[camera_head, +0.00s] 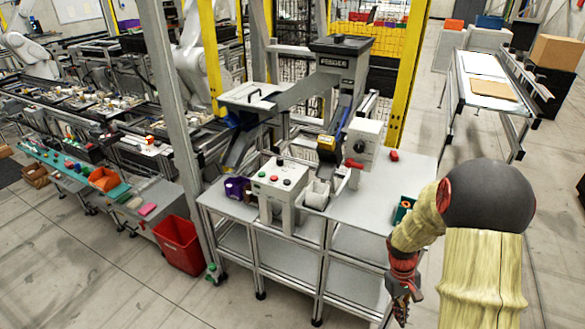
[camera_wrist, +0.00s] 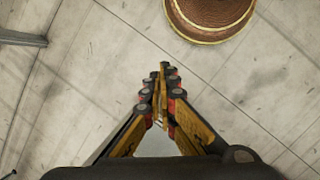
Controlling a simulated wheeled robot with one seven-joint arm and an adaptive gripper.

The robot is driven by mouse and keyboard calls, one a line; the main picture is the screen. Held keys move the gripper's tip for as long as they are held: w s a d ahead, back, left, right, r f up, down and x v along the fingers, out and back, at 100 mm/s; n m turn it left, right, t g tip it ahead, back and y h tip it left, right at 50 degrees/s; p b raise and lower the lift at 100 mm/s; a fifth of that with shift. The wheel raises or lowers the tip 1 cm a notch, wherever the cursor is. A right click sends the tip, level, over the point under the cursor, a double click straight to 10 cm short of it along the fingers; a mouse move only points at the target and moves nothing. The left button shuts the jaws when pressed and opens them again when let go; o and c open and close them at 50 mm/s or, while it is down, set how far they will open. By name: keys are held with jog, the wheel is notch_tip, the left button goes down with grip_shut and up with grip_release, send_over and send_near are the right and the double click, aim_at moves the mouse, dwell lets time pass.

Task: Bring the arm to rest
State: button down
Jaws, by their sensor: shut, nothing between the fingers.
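My arm stands at the right of the head view, bent at a dark rounded joint, with its end hanging down. My gripper (camera_head: 401,308) points at the floor, just off the right front corner of the grey workbench (camera_head: 385,193). In the wrist view my gripper (camera_wrist: 161,72) is shut, its fingertips together, with nothing between them.
The bench carries a button box (camera_head: 278,183), a grey feeder machine (camera_head: 340,60), a red object (camera_head: 394,156) and a green-and-orange item (camera_head: 403,209) near my arm. A red bin (camera_head: 180,245) stands on the floor. Open floor lies right of the bench.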

jog(key=s+a+r+t, duration=0.3)
jog(key=a+r, duration=0.3)
jog(key=r, duration=0.5)
jog(key=s+a+r+t+y, duration=0.1)
jog(key=s+a+r+t, duration=0.2)
jog(key=r, duration=0.8)
jog(key=s+a+r+m+t, duration=0.1)
jog(key=s+a+r+t, duration=0.2)
jog(key=s+a+r, duration=0.4)
jog(key=shift+a+r, duration=1.1)
jog(key=shift+r, duration=1.15)
